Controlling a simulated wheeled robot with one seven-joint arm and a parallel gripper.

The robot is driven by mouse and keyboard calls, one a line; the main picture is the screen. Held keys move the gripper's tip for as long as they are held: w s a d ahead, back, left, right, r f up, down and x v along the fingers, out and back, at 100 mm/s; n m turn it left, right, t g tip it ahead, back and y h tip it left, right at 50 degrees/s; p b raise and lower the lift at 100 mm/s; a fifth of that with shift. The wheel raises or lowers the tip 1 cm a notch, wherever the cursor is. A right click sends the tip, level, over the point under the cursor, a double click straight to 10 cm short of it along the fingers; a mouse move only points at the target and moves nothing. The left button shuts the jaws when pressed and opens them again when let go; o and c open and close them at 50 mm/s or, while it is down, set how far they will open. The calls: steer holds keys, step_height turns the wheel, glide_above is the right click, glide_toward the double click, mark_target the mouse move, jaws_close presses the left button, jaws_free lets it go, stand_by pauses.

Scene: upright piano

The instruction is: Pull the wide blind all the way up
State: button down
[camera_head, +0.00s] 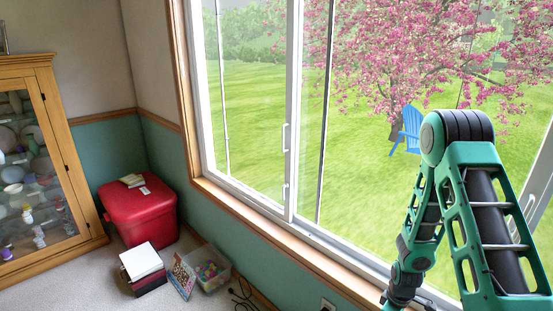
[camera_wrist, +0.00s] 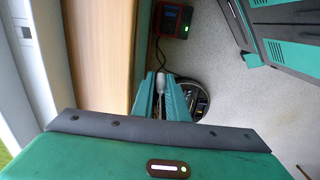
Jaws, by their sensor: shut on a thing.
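The wide blind itself does not show in either view; the glass of the wide window (camera_head: 255,100) is uncovered where I see it. In the wrist view my gripper (camera_wrist: 163,84) points down beside the wooden window sill (camera_wrist: 98,60). Its two green fingers are closed around a small pale grey piece (camera_wrist: 161,80), which looks like the pull end of a cord. Most of that piece is hidden between the fingers. In the head view my arm stands in front of the right part of the window, and my fingertips cannot be made out.
A red box (camera_head: 140,212) stands in the corner, with a white-topped box (camera_head: 141,262) and a clear bin (camera_head: 210,268) before it. A glass-fronted cabinet (camera_head: 35,170) is at the left. A red device (camera_wrist: 171,20) with a black cable lies near the wall.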

step_height(320, 180, down, 6)
steer(key=shift+f, duration=0.2)
stand_by(0.3)
